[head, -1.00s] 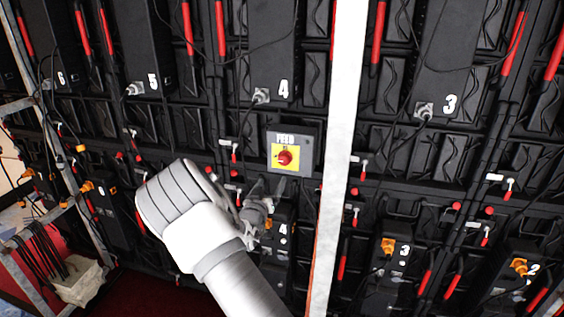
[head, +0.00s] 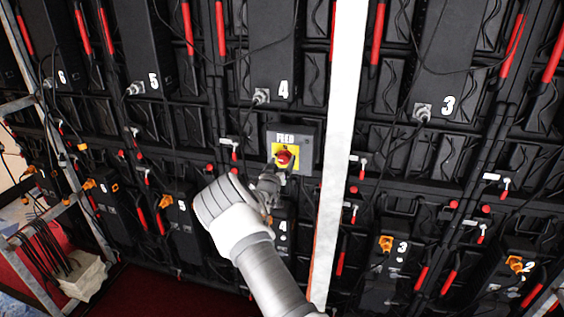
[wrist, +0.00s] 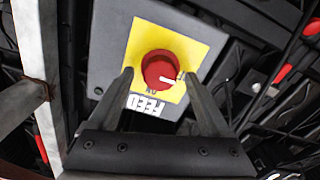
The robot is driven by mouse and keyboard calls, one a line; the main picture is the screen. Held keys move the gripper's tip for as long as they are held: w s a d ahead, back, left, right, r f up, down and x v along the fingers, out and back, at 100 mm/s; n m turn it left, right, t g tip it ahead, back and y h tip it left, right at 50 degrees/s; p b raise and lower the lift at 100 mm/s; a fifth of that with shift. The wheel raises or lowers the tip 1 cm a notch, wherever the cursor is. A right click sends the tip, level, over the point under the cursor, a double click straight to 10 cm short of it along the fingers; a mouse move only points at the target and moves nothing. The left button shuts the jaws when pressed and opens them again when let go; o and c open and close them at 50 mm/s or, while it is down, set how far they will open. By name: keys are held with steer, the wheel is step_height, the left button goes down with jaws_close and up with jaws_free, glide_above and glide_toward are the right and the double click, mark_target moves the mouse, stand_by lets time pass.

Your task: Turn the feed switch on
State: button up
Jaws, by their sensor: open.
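The feed switch is a red rotary knob (head: 283,157) on a yellow plate (head: 292,169), set on a grey box (head: 306,147) labelled FEED. In the wrist view the red knob (wrist: 159,69) has a white pointer mark toward its lower right; the FEED label appears upside down. My gripper (head: 276,168) is at the knob from below in the head view. In the wrist view my gripper (wrist: 157,75) is open, with one finger on each side of the knob. I cannot tell whether the fingers touch it. The gripper partly covers the lower plate in the head view.
A white vertical post (head: 339,130) stands just right of the switch box. Black panels with cables and red handles surround it. A numbered unit 4 (head: 283,240) with a cable is below. A metal frame (head: 75,200) stands at the left.

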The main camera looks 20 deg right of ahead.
jaws_close()
stand_by(0.5)
